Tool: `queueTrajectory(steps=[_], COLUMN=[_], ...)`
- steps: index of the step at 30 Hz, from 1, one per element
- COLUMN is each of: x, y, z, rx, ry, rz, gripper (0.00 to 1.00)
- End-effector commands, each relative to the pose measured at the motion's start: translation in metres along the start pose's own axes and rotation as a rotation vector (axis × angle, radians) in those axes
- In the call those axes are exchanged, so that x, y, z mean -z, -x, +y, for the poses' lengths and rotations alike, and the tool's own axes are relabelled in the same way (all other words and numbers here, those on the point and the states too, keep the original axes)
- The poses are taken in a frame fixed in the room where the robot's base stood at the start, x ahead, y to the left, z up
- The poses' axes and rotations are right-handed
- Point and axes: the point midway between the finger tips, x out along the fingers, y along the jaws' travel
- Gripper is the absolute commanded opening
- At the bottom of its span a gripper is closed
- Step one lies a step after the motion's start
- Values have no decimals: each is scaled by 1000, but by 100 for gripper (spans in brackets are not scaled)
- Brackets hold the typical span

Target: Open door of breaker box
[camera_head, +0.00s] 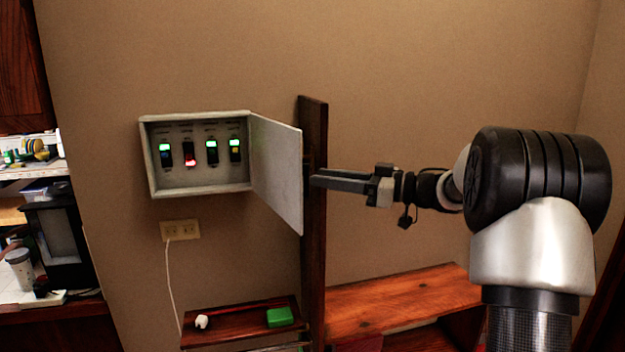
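The grey breaker box (195,187) is fixed to the wall at the left of the head view. Its door (277,172) stands wide open, hinged on the right side and swung out toward me.
A dark wooden post (313,265) stands just right of the box. Below is a small shelf (225,322) with a green object (280,317) on it. A lower wooden shelf (400,301) lies to the right. An outlet (180,229) with a white cord is under the box.

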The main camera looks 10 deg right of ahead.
Motion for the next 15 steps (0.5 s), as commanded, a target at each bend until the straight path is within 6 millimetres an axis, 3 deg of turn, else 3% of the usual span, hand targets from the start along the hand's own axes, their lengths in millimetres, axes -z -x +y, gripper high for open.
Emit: queueTrajectory(steps=[3,9,15], x=[-2,-1,0], y=[33,82,117], z=[1,-1,-2], rx=[-5,-2,1], ry=[0,0,-1], rz=[0,0,1], gripper=[28,28,28])
